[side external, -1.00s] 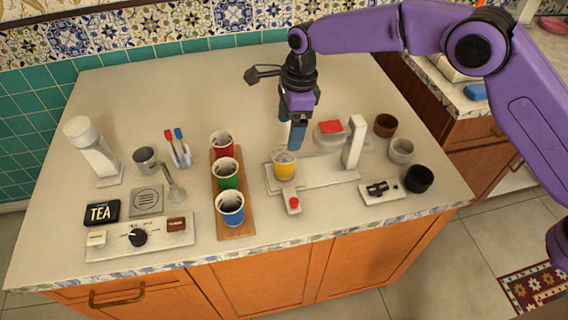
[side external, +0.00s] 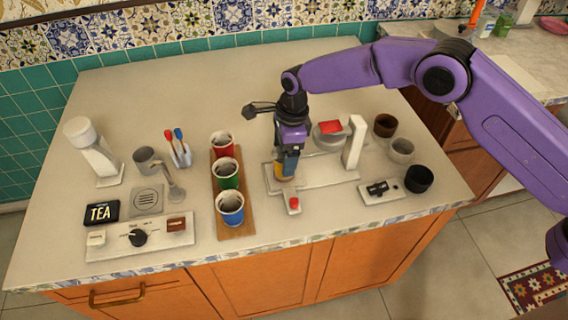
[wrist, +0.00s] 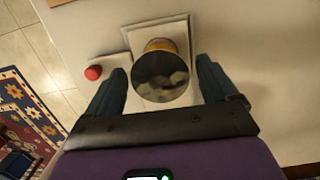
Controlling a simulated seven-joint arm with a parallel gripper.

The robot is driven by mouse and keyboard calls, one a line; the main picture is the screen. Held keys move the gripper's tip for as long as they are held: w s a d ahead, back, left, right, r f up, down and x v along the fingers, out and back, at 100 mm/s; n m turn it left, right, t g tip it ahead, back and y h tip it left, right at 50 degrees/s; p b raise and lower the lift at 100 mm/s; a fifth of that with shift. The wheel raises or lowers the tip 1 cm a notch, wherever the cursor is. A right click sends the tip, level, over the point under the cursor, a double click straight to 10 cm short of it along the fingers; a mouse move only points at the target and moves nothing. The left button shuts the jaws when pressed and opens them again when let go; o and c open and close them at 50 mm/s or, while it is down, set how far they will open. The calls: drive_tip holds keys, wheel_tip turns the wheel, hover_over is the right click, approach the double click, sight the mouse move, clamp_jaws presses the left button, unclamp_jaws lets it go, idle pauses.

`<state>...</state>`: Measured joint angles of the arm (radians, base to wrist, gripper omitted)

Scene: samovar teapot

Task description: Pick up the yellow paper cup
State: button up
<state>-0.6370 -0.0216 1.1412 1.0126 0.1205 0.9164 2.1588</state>
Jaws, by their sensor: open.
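The yellow paper cup (side external: 279,172) stands on a white machine base (side external: 327,178) right of the row of cups, mostly hidden behind my fingers in the side view. In the wrist view the cup (wrist: 160,45) shows its yellow rim side and dark, speckled top. My gripper (side external: 288,165) points down at the cup. In the wrist view my gripper (wrist: 161,70) is open, with one finger on each side of the cup and a visible gap on both sides. Whether the fingertips are below the rim is hard to tell.
A wooden tray (side external: 236,224) holds red (side external: 222,144), green (side external: 228,174) and blue (side external: 230,208) cups close on the left. A white post (side external: 353,143) stands to the right. A red button (side external: 293,203) is in front. The counter behind is clear.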

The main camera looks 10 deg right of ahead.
drive_tip(key=c, duration=0.8)
drive_tip(key=shift+r, duration=0.15)
drive_tip(key=shift+r, duration=0.55)
drive_tip(key=s+d+r, duration=0.3)
drive_tip(key=r, duration=0.1)
drive_tip(key=s+d+r, duration=0.3)
drive_tip(key=s, duration=0.1)
drive_tip(key=s+d+r, duration=0.3)
drive_tip(key=s+r, duration=0.1)
drive_tip(key=shift+r, duration=0.3)
